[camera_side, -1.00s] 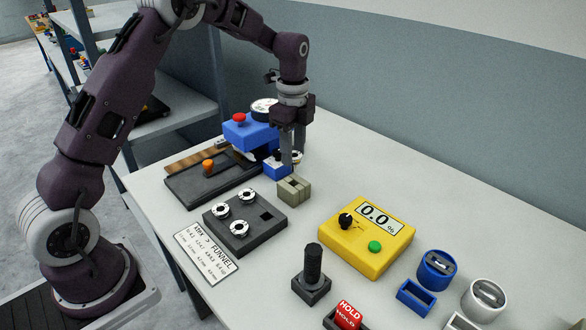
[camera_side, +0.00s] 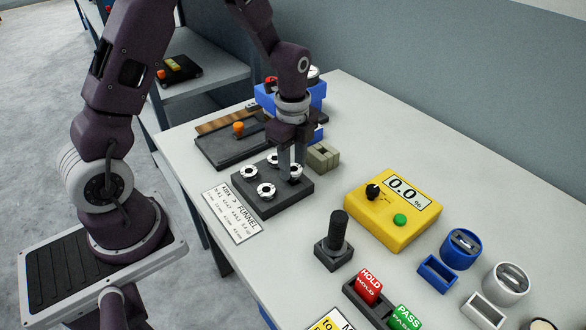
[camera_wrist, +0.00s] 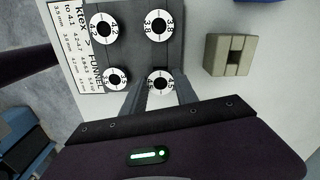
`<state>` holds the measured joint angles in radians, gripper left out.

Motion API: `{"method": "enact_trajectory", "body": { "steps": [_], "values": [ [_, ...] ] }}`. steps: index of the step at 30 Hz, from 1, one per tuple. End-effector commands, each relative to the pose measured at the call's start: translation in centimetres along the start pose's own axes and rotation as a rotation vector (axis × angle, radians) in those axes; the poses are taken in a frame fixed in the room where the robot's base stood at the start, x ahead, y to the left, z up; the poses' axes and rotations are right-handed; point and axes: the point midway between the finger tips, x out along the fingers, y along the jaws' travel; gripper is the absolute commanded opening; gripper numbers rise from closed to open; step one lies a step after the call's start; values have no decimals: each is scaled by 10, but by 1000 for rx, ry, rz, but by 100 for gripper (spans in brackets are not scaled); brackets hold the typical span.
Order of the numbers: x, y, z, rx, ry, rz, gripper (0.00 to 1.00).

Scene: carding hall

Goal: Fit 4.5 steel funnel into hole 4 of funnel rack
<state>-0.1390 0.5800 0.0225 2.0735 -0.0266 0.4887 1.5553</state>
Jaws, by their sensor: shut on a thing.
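The steel funnel marked 4.5 (camera_wrist: 160,76) is a white-faced ring with a dark centre. It sits between the fingertips of my gripper (camera_wrist: 161,88), which is shut on it. The funnel rack (camera_side: 272,203) is a dark block. Three other funnels sit in it, marked 4.2 (camera_wrist: 103,16), 3.8 (camera_wrist: 159,13) and 3.5 (camera_wrist: 115,68). My gripper (camera_side: 291,173) points down at the rack's remaining corner, and the held funnel is at that hole. The hole is covered, and I cannot tell how deep the funnel sits.
A beige slotted block (camera_side: 322,156) stands close behind the rack. A printed card (camera_side: 232,211) lies in front of it. A dark tray with an orange knob (camera_side: 238,128) is at the left, a yellow meter (camera_side: 385,223) reading 0.0 at the right.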

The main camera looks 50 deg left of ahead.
Motion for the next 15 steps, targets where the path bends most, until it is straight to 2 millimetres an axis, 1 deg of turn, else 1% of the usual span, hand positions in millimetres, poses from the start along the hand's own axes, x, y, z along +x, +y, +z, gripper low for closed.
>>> {"method": "enact_trajectory", "body": {
  "steps": [1,3,10,15],
  "values": [
    [8,0,0,-1,0,3,0],
    [13,0,0,0,0,1,0],
    [13,0,0,0,0,-1,0],
    [18,0,0,0,0,0,0]
  ]
}}
